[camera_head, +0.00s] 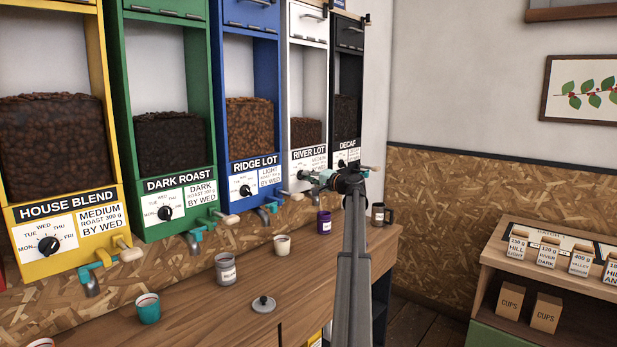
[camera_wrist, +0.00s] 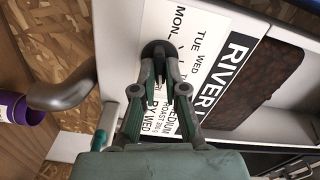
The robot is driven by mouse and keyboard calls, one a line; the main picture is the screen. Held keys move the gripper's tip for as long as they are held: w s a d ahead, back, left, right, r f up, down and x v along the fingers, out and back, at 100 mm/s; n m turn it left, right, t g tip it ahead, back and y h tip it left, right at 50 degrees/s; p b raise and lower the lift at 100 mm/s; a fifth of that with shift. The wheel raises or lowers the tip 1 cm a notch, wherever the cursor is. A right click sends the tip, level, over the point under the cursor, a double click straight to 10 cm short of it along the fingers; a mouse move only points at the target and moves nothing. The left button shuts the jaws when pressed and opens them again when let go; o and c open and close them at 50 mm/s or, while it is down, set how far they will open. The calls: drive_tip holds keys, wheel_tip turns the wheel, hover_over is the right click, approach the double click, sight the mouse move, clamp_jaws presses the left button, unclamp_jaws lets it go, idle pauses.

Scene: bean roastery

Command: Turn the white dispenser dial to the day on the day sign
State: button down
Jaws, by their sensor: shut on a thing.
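The white dispenser (camera_head: 296,75) is labelled RIVER LOT and stands between the blue and black ones. My gripper (camera_head: 318,177) is at its front panel, and hides its dial in the head view. In the wrist view the dispenser's dark round dial (camera_wrist: 154,49) sits on the white day plate (camera_wrist: 185,35), with MON, TUE and WED readable beside it. My gripper (camera_wrist: 164,72) is shut on the dial knob in that view. The fingers cover part of the knob, so where its pointer aims cannot be told. I cannot make out a day sign in either view.
The blue dispenser (camera_head: 232,55) and black dispenser (camera_head: 349,60) flank the white one closely. A metal spout (camera_wrist: 62,93) is left of the dial in the wrist view. A purple cup (camera_head: 324,223) and a dark mug (camera_head: 378,214) stand on the wooden counter (camera_head: 200,318) below.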

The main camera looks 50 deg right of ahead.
drive_tip(key=shift+m, duration=0.6)
drive_tip(key=c, duration=1.2)
unclamp_jaws()
drive_tip(key=s, duration=0.8)
drive_tip(key=s+a, duration=0.1)
drive_tip(key=s, duration=0.3)
drive_tip(key=shift+d, duration=0.1)
